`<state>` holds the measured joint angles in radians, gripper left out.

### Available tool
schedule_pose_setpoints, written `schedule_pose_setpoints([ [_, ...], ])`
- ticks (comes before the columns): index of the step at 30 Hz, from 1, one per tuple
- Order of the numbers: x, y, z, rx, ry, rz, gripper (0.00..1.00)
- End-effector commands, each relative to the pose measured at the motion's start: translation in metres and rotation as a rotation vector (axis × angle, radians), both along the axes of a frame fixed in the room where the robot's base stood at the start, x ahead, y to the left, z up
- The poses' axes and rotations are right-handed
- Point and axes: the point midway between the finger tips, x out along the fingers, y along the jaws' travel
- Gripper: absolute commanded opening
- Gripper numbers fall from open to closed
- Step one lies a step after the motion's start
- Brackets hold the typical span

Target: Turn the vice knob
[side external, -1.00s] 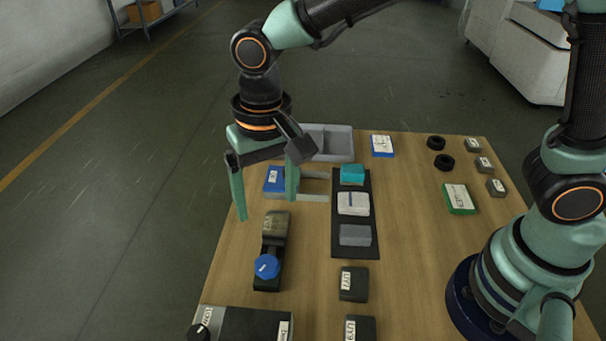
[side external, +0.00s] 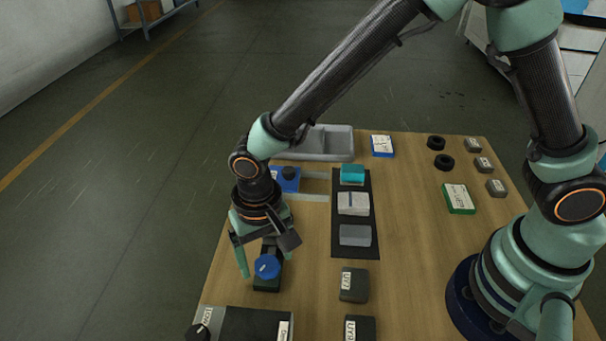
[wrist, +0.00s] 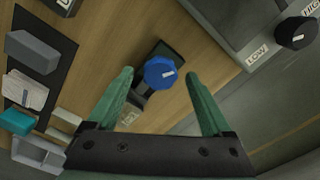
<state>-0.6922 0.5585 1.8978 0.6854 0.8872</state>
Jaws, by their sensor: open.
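The vice knob (side external: 267,267) is a round blue knob with a white pointer mark, on the front end of a dark vice (side external: 267,284). In the wrist view the blue knob (wrist: 160,72) lies between and slightly beyond my fingertips, with its white mark pointing right. My gripper (side external: 262,272) is open, pointing down over the vice, with one finger to each side of it. The wrist view shows both green fingers of my gripper (wrist: 160,73) spread apart, with clear gaps to the knob. The gripper and wrist hide the rear of the vice in the side view.
A dark box with a black knob (side external: 198,333) and LOW and HIGH labels stands at the front left. A black mat (side external: 342,248) holding several blocks lies to the right. A blue block with a dark knob (side external: 288,173) and a grey tray (side external: 330,143) are behind.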

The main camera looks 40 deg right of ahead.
Motion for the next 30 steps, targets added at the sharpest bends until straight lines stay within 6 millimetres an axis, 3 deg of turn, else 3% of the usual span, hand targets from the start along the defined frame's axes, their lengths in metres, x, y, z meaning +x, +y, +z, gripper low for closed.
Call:
schedule_pose_setpoints([
  [11, 0.0000, 0.0001, -0.0060, 0.000, 0.000, 0.000, 0.84],
  [18, 0.0000, 0.0000, -0.0058, 0.000, 0.000, 0.000, 0.00],
  [30, 0.0000, -0.0001, -0.0056, 0.000, 0.000, 0.078, 0.00],
])
